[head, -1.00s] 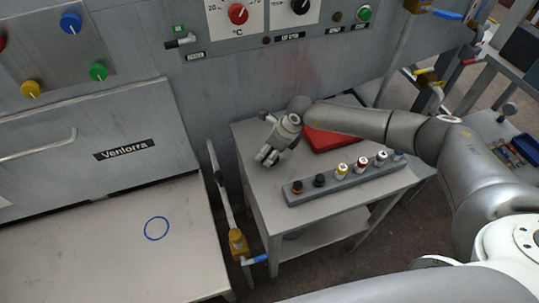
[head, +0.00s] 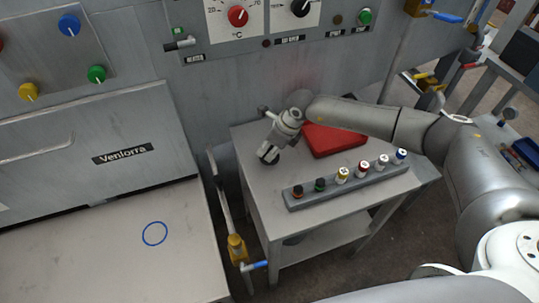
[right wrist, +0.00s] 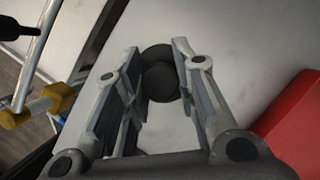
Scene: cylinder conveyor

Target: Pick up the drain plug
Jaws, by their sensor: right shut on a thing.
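The drain plug (right wrist: 160,80) is a dark grey, round, stepped piece. It shows between the fingertips in the right wrist view, above the light grey top of the small table. My right gripper (head: 268,155) is at the left part of that table, left of the red box. Its two fingers are closed in on the plug from both sides, so it is shut on the plug. In the head view the fingers mostly hide the plug. My left gripper is not in view.
The small table (head: 250,180) holds a red box (head: 335,138) and a grey rack (head: 345,185) with several coloured-cap bottles. A pipe with a yellow valve (head: 237,247) stands along the table's left side. A control panel wall rises behind. A worktop with a blue circle (head: 154,234) lies left.

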